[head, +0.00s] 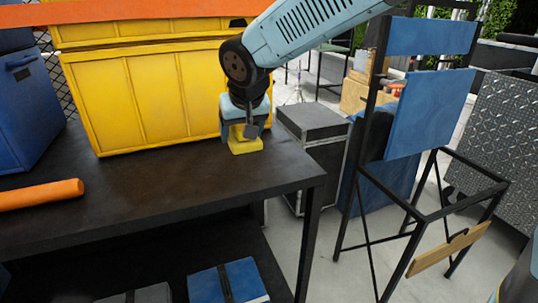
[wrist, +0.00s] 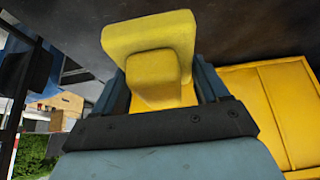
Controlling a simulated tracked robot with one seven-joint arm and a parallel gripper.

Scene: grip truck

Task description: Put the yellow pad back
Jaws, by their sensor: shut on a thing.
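The yellow pad (head: 245,146) is at the right part of the dark table (head: 150,190), in front of the right end of the large yellow bin. My gripper (head: 247,128) points down and is shut on the pad's upper part. In the wrist view the yellow pad (wrist: 152,45) shows between my gripper's fingers (wrist: 160,85), with its wide base beyond the fingertips. The pad's base looks to be at or just above the table top; I cannot tell whether it touches.
The yellow bin (head: 150,95) with an orange top stands close on the left. An orange cylinder (head: 40,194) lies at the table's left. A black case (head: 312,140) and a blue-backed chair (head: 430,110) stand right of the table. The table's front middle is clear.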

